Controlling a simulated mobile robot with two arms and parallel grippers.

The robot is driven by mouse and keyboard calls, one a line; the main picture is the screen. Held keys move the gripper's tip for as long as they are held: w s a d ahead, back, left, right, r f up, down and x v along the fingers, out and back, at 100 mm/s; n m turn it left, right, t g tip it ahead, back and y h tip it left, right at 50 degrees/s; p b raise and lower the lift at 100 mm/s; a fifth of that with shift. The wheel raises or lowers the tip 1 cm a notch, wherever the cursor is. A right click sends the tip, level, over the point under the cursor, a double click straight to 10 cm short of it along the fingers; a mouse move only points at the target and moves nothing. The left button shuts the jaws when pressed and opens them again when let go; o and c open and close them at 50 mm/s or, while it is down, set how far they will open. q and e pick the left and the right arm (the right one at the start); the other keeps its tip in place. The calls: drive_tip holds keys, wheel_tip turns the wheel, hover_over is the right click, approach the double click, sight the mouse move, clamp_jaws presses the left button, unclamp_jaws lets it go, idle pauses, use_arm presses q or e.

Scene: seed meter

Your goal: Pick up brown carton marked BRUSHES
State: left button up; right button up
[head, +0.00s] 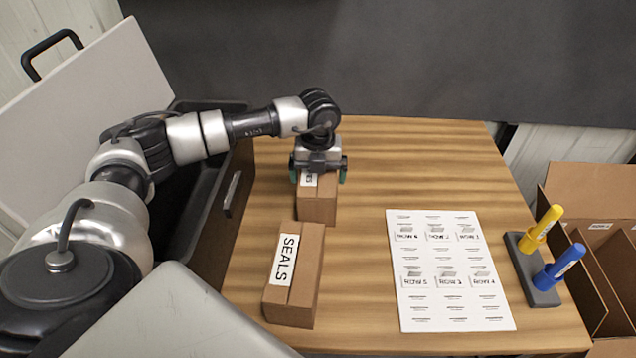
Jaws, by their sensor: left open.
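A brown carton (318,208) stands on the wooden table at the upper left, with a white label on top. The label is mostly covered by my gripper, so only its last letters show and I cannot read the full word. My left gripper (318,176) is over the carton's far end, pointing down, with its jaws open and a fingertip to each side of the carton. I cannot tell whether the fingers touch it. My right gripper is not in view.
A second brown carton marked SEALS (308,270) lies nearer on the table (365,150). A printed white sheet (408,320) lies to the right. A dark stand (524,268) holds a yellow marker (541,229) and a blue marker (560,267). An open cardboard box (575,280) is at far right.

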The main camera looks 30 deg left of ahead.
use_arm(q)
drive_tip(key=shift+r, duration=0.1)
drive_tip(key=c, duration=1)
